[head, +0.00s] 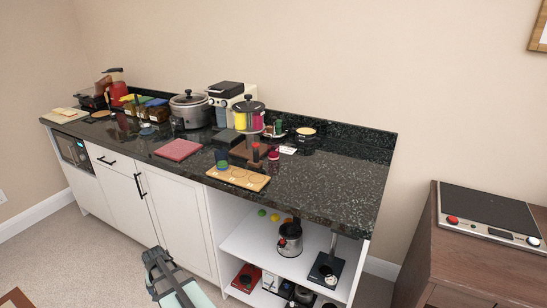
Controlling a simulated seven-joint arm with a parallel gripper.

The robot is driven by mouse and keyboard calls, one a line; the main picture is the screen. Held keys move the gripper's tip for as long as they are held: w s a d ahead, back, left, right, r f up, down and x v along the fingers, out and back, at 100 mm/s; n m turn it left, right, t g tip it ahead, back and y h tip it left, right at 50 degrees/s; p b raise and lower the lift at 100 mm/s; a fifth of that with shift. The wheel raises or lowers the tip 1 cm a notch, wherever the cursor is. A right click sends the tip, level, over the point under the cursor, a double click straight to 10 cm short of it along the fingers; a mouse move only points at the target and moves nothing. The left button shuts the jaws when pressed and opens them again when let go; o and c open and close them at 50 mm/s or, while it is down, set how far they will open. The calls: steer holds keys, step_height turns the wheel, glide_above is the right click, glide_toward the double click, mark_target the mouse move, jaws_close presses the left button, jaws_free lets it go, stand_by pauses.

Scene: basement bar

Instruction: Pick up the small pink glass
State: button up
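A small pinkish-red glass (274,154) stands on the dark granite counter (330,180), right of the middle of the head view. It is small in the picture, so its shape is hard to make out. My gripper (156,254) shows at the bottom, in front of the white cabinet doors and below the counter top. It is well apart from the glass, to its lower left. Whether its fingers are open or shut is not clear.
A wooden board (250,184) with round recesses lies in front of the glass, beside a dark teal cup (222,158). A red-topped dark item (256,150) stands close left of the glass. A pink board (178,149) lies further left. The counter's right end is clear.

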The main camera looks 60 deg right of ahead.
steer(key=w+d+r+m+t+h, duration=0.1)
steer(key=w+d+r+m+t, duration=0.15)
steer(key=d+r, duration=0.75)
steer(key=w+d+r+m+t+h, duration=0.15)
steer(key=w+d+r, duration=0.25)
steer(key=d+r, duration=0.6)
step_height(320, 180, up, 26)
steer(key=m+y, duration=0.1)
steer(key=m, duration=2.7)
glide_above(274, 143)
steer(key=s+a, duration=0.5)
steer(key=s, duration=0.2)
steer(key=shift+m, duration=0.3)
steer(key=x, duration=1.3)
steer(key=shift+s+f, duration=0.15)
steer(key=shift+f, duration=0.2)
steer(key=c, duration=1.2)
